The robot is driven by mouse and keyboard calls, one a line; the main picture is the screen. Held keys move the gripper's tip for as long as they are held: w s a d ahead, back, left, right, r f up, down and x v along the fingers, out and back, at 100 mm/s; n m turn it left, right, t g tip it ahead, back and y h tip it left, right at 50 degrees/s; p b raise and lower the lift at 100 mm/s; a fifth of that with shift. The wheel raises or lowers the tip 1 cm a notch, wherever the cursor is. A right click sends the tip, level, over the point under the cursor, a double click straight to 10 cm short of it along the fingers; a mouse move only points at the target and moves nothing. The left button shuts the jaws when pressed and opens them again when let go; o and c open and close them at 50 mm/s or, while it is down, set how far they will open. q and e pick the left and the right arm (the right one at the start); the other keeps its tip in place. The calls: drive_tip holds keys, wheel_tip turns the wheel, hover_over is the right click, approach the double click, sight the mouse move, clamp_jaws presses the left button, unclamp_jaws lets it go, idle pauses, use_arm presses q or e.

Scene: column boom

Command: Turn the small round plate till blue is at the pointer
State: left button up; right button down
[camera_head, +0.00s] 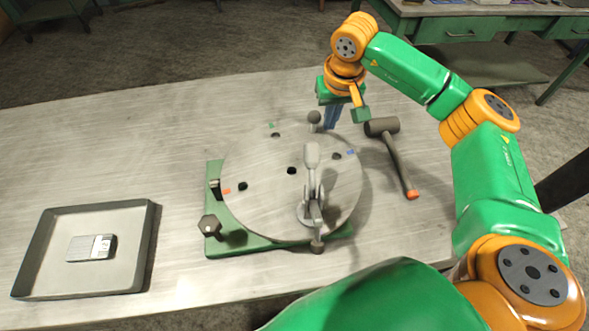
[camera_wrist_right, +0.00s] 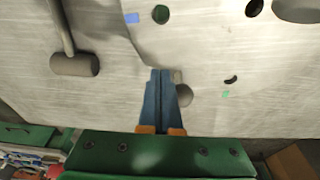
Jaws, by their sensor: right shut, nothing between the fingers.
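The round grey plate (camera_head: 265,160) lies on a green base (camera_head: 213,240). Its rim carries a blue mark (camera_head: 351,152) at the right, a green mark (camera_head: 270,125) at the back and an orange mark (camera_head: 227,191) at the left. The orange mark is beside a small dark block on the base's left edge, possibly the pointer (camera_head: 215,188). My right gripper (camera_head: 330,126) is shut and empty at the plate's back rim, close beside a round grey knob (camera_head: 314,117). In the wrist view the shut fingers (camera_wrist_right: 160,72) partly hide that knob (camera_wrist_right: 183,95); whether they touch is unclear. My left gripper is not in view.
A lever clamp (camera_head: 312,157) stands over the plate's front right. A mallet (camera_head: 395,160) lies right of the plate. A grey tray (camera_head: 152,240) with a small box (camera_head: 91,248) is at the left.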

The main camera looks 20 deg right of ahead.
sight(312, 112)
drive_tip(key=shift+w+a, duration=0.45)
drive_tip(key=shift+w, duration=0.3)
drive_tip(key=shift+w+a+p, duration=0.5)
drive_tip(key=shift+w+a, duration=0.05)
drive_tip(key=shift+w, duration=0.15)
drive_tip(key=shift+w+a, duration=0.6)
drive_tip(key=shift+w, duration=0.05)
drive_tip(key=shift+a+p, duration=0.1)
drive_tip(key=shift+p, duration=0.2)
